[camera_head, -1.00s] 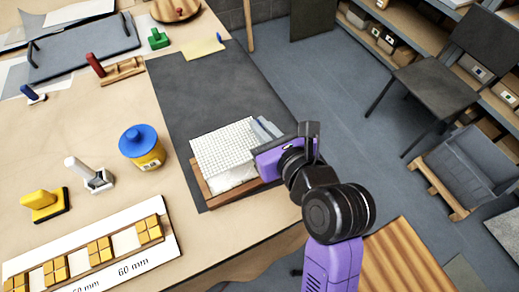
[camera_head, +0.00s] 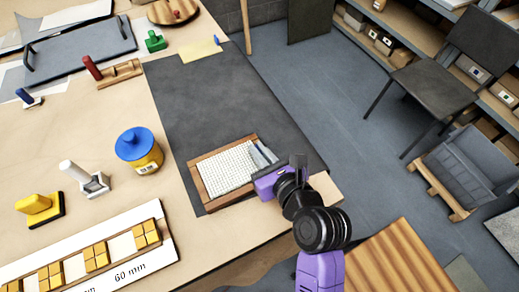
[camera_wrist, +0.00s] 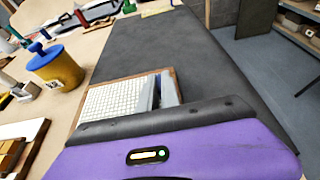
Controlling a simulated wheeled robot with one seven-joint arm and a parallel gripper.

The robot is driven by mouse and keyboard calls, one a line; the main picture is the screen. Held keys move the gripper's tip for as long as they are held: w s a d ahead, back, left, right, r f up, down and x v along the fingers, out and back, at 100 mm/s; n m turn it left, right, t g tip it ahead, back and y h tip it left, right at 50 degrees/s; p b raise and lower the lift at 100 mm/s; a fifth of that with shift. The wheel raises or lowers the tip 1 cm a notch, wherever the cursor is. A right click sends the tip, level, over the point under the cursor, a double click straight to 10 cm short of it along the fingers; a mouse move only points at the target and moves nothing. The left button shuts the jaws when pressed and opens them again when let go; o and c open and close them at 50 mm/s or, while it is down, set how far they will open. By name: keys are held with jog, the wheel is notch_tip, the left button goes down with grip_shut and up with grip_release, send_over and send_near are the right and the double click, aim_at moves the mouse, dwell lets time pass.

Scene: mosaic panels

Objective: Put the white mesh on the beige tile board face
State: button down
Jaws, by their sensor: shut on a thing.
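The white mesh (camera_head: 226,168) is a gridded sheet. It lies over the face of the wooden-framed board (camera_head: 196,185) on the dark mat, inside or level with the frame. The beige tile face is hidden beneath it, and I cannot tell whether the mesh touches it everywhere. My gripper (camera_head: 262,158) is at the mesh's right edge, shut on it. In the wrist view the mesh (camera_wrist: 115,98) shows beyond the purple gripper body, with the grey fingers (camera_wrist: 158,92) at its right side.
A yellow jar with a blue lid (camera_head: 139,149), a white-handled tool (camera_head: 85,178) and a yellow float (camera_head: 40,208) stand to the left. A 60 mm sample strip (camera_head: 125,262) lies in front. The dark mat (camera_head: 215,95) is clear behind the board.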

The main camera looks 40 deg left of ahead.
jog(key=shift+f, duration=0.1)
jog(key=c, duration=1.6)
grip_release()
jog(key=shift+d+r, duration=0.2)
jog(key=v, duration=1.1)
jog(key=shift+s+d+r, duration=0.1)
jog(key=shift+s+d, duration=0.1)
jog(key=shift+s, duration=0.05)
